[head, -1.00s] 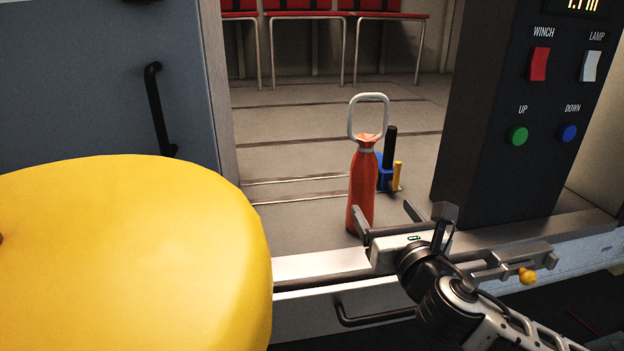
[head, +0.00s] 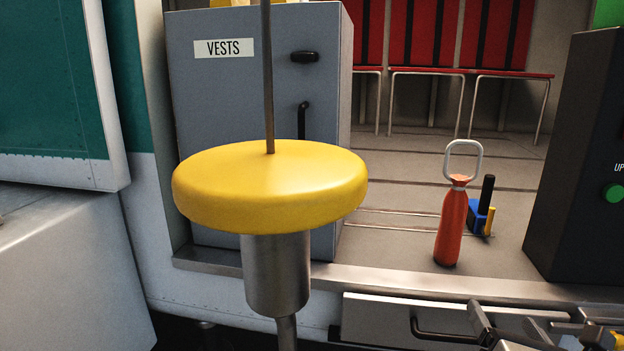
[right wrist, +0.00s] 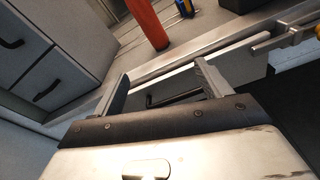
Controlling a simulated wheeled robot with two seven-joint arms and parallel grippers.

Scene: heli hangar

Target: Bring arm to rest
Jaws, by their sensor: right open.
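My right gripper (head: 503,316) is at the lower right edge of the head view, partly cut off, in front of the cabin sill. In the right wrist view its two fingers (right wrist: 162,72) stand apart with nothing between them. A drawer-like front with a dark handle shows beyond them. My left gripper is not in view.
A yellow disc (head: 270,182) hangs on a cable above a metal cylinder (head: 276,275). A grey vests locker (head: 240,100) and a dark control panel (head: 577,170) flank the opening.

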